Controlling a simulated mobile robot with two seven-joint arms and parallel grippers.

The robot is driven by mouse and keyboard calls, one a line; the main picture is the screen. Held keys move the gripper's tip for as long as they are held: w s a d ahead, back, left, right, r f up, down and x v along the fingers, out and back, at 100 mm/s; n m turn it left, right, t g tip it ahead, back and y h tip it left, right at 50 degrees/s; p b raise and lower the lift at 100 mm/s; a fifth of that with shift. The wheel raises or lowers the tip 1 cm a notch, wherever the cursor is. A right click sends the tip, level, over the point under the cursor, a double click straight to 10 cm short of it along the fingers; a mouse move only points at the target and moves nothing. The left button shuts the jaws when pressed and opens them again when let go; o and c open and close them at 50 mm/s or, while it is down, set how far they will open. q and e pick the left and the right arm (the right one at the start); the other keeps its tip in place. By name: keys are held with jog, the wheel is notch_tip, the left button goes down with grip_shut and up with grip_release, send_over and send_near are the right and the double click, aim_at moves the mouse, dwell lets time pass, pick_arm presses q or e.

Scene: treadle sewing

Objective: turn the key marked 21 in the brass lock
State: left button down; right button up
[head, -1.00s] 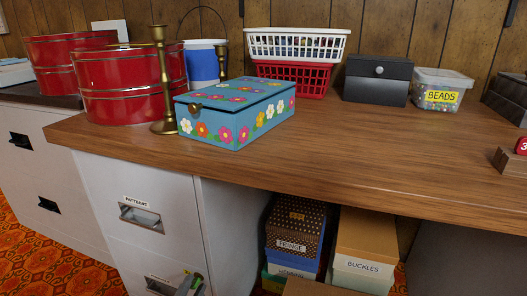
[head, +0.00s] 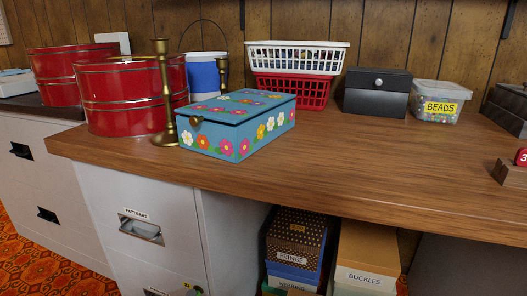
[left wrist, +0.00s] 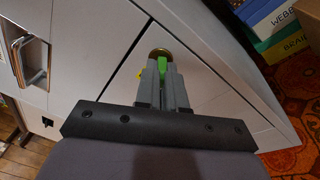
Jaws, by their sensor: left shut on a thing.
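In the left wrist view, my left gripper (left wrist: 162,72) is shut on a green key (left wrist: 163,66). The key is at a round brass lock (left wrist: 158,53) in the pale drawer front. The fingers hide part of the key, and I cannot tell how deep it sits. A small yellow piece (left wrist: 140,73) shows beside the left finger; no number is legible. In the head view, a bit of green (head: 197,290) shows at the bottom edge near the cabinet. My right gripper is in neither view.
The pale cabinet has a PATTERNS drawer handle (head: 141,229). Boxes marked FRINGE (head: 292,255) and BUCKLES (head: 365,278) stand under the wooden tabletop (head: 330,160). On top are a flowered box (head: 235,125), brass candlestick (head: 164,95) and red tins (head: 122,95).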

pick_arm(q)
jog(key=shift+w+m, duration=0.1)
jog(key=shift+m, duration=1.4)
jog(key=shift+a, duration=0.1)
jog(key=m+t, duration=0.1)
jog(key=m, duration=0.2)
jog(key=shift+h, duration=0.4)
jog(key=c, duration=1.1)
grip_release()
jog(key=shift+c, duration=0.2)
jog(key=shift+c, duration=0.5)
jog(key=a+r+p+v, duration=0.1)
jog(key=p+v, duration=0.2)
jog(key=v, duration=0.4)
